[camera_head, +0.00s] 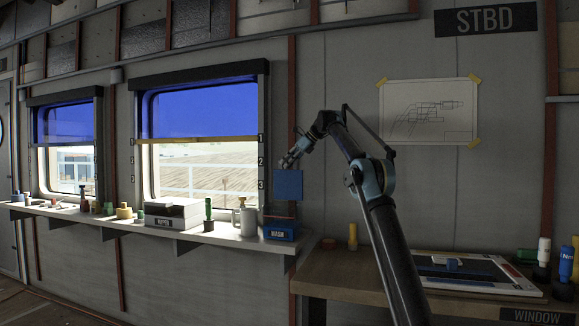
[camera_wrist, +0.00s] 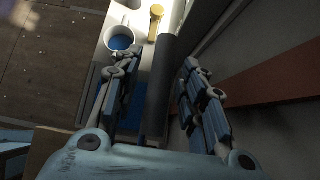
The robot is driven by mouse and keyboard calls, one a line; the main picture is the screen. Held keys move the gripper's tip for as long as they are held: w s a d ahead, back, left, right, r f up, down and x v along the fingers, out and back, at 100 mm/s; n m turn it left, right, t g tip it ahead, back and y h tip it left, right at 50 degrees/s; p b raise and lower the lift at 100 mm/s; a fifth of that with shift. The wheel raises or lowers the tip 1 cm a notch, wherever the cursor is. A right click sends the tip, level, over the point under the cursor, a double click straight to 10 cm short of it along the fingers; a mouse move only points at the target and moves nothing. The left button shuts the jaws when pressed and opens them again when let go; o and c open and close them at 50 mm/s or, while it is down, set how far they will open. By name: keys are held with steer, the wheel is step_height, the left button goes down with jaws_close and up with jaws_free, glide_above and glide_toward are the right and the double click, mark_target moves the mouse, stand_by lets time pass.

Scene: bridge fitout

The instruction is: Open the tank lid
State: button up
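The tank is a blue box labelled WASH (camera_head: 281,231) at the right end of the window shelf. A flat blue panel, which looks like its lid (camera_head: 289,186), stands upright above it. My gripper (camera_head: 287,162) is at the panel's top edge. In the wrist view, my gripper's two fingers (camera_wrist: 163,95) are spread apart, with a dark upright strip (camera_wrist: 164,75) between them, probably the lid seen edge-on. I cannot tell whether either finger touches it. Blue parts of the tank show beside and behind the left finger, which hides much of it.
A grey box (camera_head: 172,215) and several small items line the shelf (camera_head: 225,235). The wall is close behind; a workbench (camera_head: 345,283) is at the right.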

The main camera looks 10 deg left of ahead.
steer(key=shift+w+v, duration=0.1)
steer(key=shift+v, duration=1.15)
steer(key=shift+w+v, duration=0.15)
steer(key=shift+v, duration=1.05)
steer(key=shift+s+d, duration=0.25)
steer(key=shift+d, duration=0.9)
steer(key=s+d, duration=0.1)
steer(key=d, duration=0.8)
steer(key=shift+s+d, duration=0.2)
steer(key=shift+d, duration=0.1)
steer(key=shift+r, duration=0.1)
